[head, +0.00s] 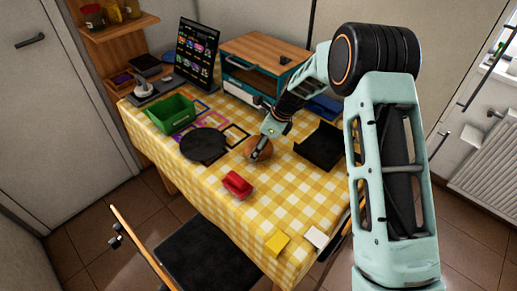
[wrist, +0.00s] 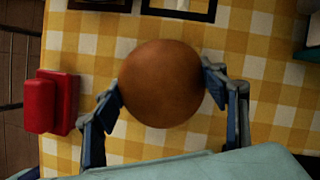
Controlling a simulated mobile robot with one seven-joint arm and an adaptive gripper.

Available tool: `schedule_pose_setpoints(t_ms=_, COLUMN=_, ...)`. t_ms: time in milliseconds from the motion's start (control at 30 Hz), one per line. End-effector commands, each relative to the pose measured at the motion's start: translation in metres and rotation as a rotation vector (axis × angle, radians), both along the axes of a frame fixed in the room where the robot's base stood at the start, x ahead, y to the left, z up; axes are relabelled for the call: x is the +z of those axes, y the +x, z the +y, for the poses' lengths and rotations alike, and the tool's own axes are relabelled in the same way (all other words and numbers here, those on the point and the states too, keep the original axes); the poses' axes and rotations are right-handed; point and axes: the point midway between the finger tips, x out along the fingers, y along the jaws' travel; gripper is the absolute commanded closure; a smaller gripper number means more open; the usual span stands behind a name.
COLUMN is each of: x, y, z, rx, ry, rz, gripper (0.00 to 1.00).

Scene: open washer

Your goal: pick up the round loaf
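The round loaf (head: 258,148) is a brown, smooth-topped bun over the yellow-and-white checked cloth near the middle of the table (head: 213,200). In the wrist view the loaf (wrist: 161,84) fills the space between the two fingers of my gripper (wrist: 162,84). One fingertip is at its left edge and one at its right edge, with little or no gap visible. In the head view my gripper (head: 262,149) points down at the loaf and partly covers it. Whether the fingers press on the loaf, and whether it rests on the cloth, cannot be told.
A red object (head: 237,185) lies left of the loaf in the wrist view. A black round plate (head: 203,145), a green bin (head: 171,113) and a black tray (head: 320,147) surround the loaf. Yellow (head: 277,242) and white (head: 316,237) pieces lie near the front edge.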

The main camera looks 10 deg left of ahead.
Motion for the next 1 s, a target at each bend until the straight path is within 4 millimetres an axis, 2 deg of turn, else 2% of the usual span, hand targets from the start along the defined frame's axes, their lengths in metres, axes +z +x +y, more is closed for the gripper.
schedule_pose_setpoints(t_ms=33, x=0.0, y=0.0, z=0.0, rx=0.0, ry=0.0, rz=-0.001, gripper=0.46)
schedule_pose_setpoints(t_ms=233, x=0.0, y=0.0, z=0.0, rx=0.0, ry=0.0, rz=-0.001, gripper=0.67)
schedule_pose_setpoints(t_ms=500, x=0.002, y=0.001, z=0.0, rx=0.0, ry=0.001, rz=-0.002, gripper=0.67)
schedule_pose_setpoints(t_ms=667, x=0.012, y=0.001, z=0.0, rx=0.001, ry=0.0, rz=-0.004, gripper=0.67)
schedule_pose_setpoints(t_ms=800, x=0.033, y=0.001, z=0.001, rx=0.002, ry=0.001, rz=-0.005, gripper=0.67)
schedule_pose_setpoints(t_ms=1000, x=0.064, y=-0.025, z=0.008, rx=0.004, ry=0.0, rz=-0.004, gripper=0.67)
